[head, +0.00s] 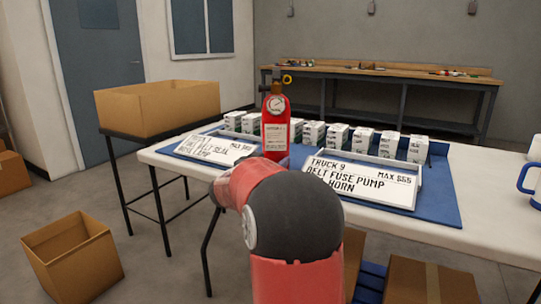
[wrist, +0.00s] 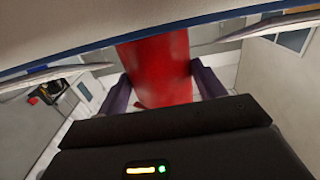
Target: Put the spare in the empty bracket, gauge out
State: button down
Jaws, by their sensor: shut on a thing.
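A red fire extinguisher (head: 275,138), the spare, stands upright above the table in the head view. Its round gauge and white label face the head camera, and a yellow ring shows at its top. In the wrist view my gripper (wrist: 164,82) has its two purple fingers on either side of the red cylinder (wrist: 155,65), shut on it. In the head view my own arm hides the gripper. I see no empty bracket that I can make out in either view.
The white table (head: 480,210) bears blue mats, white boxes and two sign cards, one reading "Truck 9" (head: 360,180). A cardboard box (head: 157,103) stands on a stand at left, an open carton (head: 73,258) on the floor.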

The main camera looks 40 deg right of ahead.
jog(key=shift+r, duration=0.25)
jog(key=shift+c, duration=1.1)
grip_release()
jog(key=shift+f, duration=0.25)
jog(key=shift+r, duration=0.15)
jog(key=v, duration=1.2)
